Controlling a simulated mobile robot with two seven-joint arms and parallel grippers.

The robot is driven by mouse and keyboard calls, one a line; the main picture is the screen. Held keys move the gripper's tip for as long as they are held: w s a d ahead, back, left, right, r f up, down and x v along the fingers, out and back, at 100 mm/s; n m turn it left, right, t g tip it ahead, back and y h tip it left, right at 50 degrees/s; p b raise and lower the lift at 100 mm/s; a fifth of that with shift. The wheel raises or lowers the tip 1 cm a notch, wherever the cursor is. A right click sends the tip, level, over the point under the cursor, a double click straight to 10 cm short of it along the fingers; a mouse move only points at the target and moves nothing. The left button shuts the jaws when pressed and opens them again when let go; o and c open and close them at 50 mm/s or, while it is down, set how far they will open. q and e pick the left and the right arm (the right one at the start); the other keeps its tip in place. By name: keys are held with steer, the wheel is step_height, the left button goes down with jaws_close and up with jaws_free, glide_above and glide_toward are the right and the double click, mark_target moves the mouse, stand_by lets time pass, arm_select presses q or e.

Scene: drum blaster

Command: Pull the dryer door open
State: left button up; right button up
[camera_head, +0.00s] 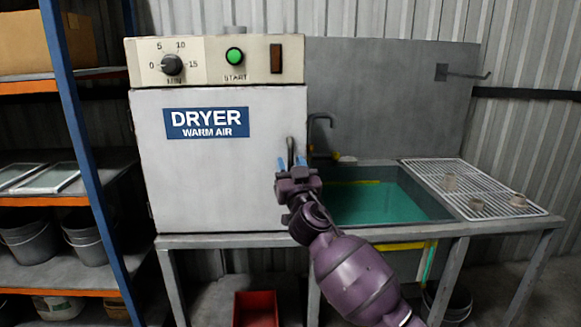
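The dryer (215,210) is a pale grey box on a metal bench, with a blue "DRYER WARM AIR" label. Its door (220,165) looks shut. A dark upright door handle (290,150) is near the door's right edge. My purple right gripper (291,162) comes up from below in front of the handle. Its blue fingertips are apart, one to each side of the handle, with visible space between them. I cannot tell whether they touch it; the gripper hides the handle's lower part. My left gripper is not in view.
Right of the dryer is a sink (370,200) with green liquid and a tap (318,120). A drain rack (475,188) holds small cups. A shelf with a blue post (80,140) stands close on the left. A red bin (256,308) is under the bench.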

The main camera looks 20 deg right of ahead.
steer(key=shift+c, duration=0.2)
jaws_close()
